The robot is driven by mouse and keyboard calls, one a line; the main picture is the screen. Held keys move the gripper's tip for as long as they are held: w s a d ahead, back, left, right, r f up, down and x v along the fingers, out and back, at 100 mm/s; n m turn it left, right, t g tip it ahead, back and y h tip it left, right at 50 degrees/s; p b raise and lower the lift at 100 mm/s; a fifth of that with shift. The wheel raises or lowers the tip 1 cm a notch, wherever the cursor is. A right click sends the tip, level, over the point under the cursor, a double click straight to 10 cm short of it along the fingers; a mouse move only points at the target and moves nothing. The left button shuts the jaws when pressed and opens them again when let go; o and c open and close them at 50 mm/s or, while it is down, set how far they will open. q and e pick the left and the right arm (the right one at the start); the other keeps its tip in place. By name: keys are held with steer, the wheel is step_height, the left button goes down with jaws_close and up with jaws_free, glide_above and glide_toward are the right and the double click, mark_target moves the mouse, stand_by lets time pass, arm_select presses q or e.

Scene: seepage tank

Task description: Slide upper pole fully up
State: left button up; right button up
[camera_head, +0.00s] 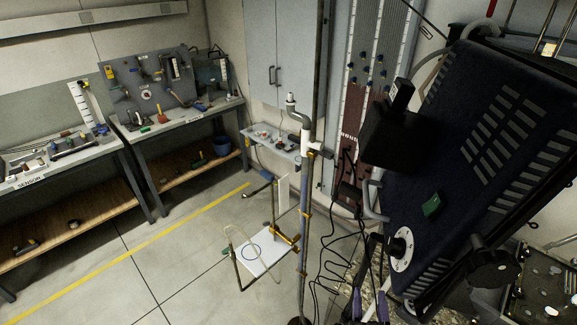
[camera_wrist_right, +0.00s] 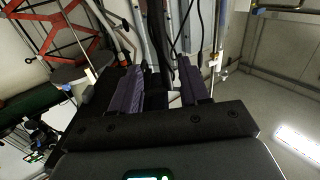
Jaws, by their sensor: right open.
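A slim upright pole (camera_head: 303,215) stands in the middle of the head view, with a white elbow pipe (camera_head: 300,114) near its top and small brass-coloured fittings lower down. I cannot tell which section is the upper pole. My right gripper (camera_head: 370,303) is at the bottom of the head view, to the right of the pole and apart from it. Its two purple fingers also show in the right wrist view (camera_wrist_right: 163,88), spread apart, with cables and thin upright rods beyond them. I see no pole gripped between them. My left gripper is not in view.
A large dark slotted panel (camera_head: 505,130) fills the right side. Black cables (camera_head: 335,250) hang between the pole and my right gripper. A white plate (camera_head: 262,254) sits low left of the pole. Workbenches (camera_head: 190,117) line the left wall; the floor (camera_head: 165,255) before them is clear.

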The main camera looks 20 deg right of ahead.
steer(key=s+a+f+n+g+y, duration=0.3)
steer(key=s+f+n+g+y, duration=0.1)
steer(key=s+f+g, duration=0.25)
steer(key=s+a+f+n+g+y, duration=0.3)
steer(key=s+f+n+g+y, duration=0.15)
steer(key=s+f, duration=0.3)
step_height(320, 180, up, 17)
steer(key=s+m+g+p, duration=0.1)
steer(key=p, duration=1.5)
steer(key=shift+p, duration=0.3)
